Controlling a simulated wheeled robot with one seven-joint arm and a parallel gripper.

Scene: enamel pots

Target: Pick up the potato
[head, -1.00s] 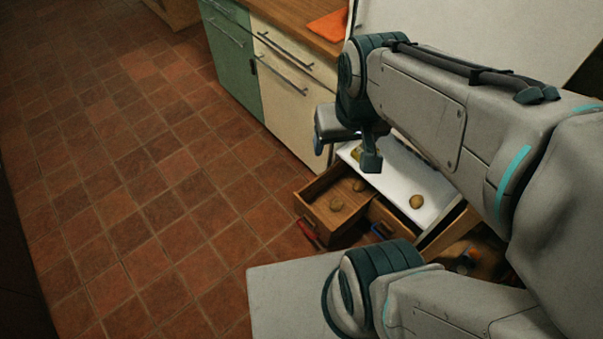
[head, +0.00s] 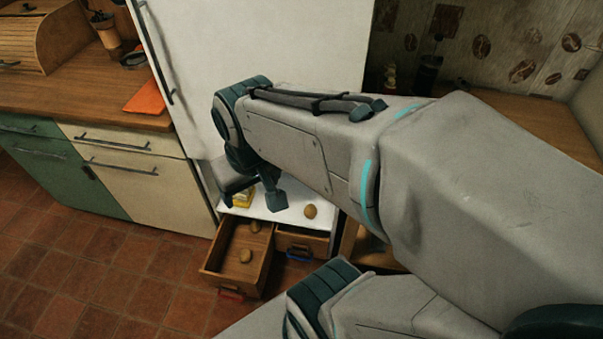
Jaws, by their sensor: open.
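A brown potato (head: 310,211) lies on the white top of a low cabinet (head: 290,214), right of my gripper in the head view. Two more potato-like brown lumps lie in the pulled-out wooden drawer (head: 212,270) below: one near its middle (head: 246,256) and one further back (head: 255,227). My gripper (head: 253,196) hangs over the left part of the white top, its dark fingers apart, with nothing seen between them. It looks apart from every potato. Its height above the top is hard to judge.
A yellow item (head: 243,199) sits on the white top behind my gripper. A second drawer (head: 300,242) with a blue handle is slightly open. A white fridge (head: 290,40) stands behind. Green and cream cupboards (head: 120,175) are at left. The tiled floor (head: 100,270) is clear.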

